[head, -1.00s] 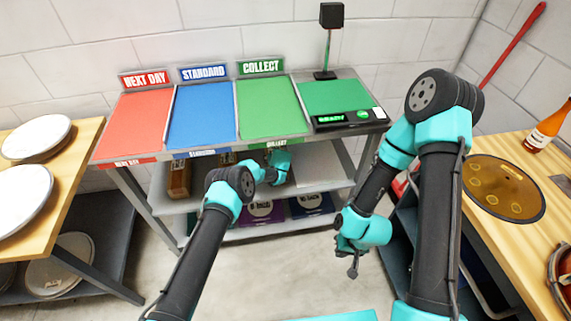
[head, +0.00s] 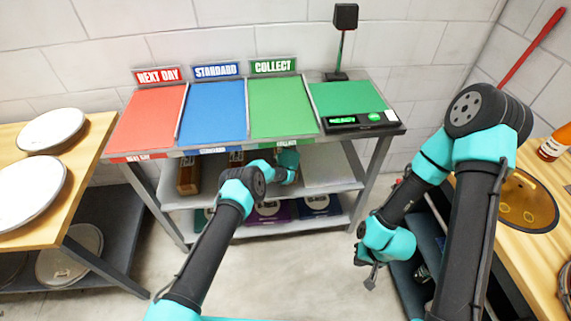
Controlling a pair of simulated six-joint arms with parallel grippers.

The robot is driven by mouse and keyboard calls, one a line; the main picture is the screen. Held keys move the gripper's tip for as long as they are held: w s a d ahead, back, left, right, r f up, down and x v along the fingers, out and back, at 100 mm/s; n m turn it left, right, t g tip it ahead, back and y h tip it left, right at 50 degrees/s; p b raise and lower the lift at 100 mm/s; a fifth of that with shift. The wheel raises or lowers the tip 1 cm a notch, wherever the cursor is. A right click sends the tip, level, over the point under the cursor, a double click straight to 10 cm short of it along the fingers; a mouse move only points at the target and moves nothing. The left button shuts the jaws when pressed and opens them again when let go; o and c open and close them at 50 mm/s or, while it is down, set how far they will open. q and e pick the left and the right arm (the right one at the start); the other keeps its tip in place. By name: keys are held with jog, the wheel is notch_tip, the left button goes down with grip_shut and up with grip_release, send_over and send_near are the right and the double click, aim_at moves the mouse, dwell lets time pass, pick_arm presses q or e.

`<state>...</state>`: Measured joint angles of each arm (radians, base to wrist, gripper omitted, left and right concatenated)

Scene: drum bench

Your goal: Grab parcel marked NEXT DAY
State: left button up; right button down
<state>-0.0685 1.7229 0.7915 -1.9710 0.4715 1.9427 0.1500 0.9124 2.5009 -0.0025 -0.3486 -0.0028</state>
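Brown parcels stand on the middle shelf of the bench; one shows at the left (head: 189,177), and another (head: 237,158) is partly behind my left arm. No NEXT DAY mark is readable on any parcel. A red NEXT DAY sign (head: 158,76) stands behind the red panel (head: 148,120) on the bench top. My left gripper (head: 287,172) is at the middle shelf, under the green panel; its fingers and anything in them cannot be made out. My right gripper (head: 369,275) hangs low in front of the bench's right side, away from the parcels.
Blue (head: 212,112) and green (head: 282,107) panels and a scale (head: 358,121) share the bench top. Purple (head: 268,212) and dark blue (head: 318,206) boxes sit on the lower shelf. Side tables with drums stand left (head: 85,140) and right (head: 508,255). Open floor lies in front.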

pick_arm(q)
jog(key=c, duration=0.9)
jog(key=shift+w+r, duration=0.1)
jog(key=shift+c, duration=0.9)
jog(key=shift+r, duration=0.1)
jog(key=shift+r, duration=0.7)
notch_tip(320, 180, up, 2)
jog(key=shift+r, duration=0.1)
jog(key=s+r, duration=0.1)
jog(key=s, duration=1.5)
jog(key=shift+d, duration=0.35)
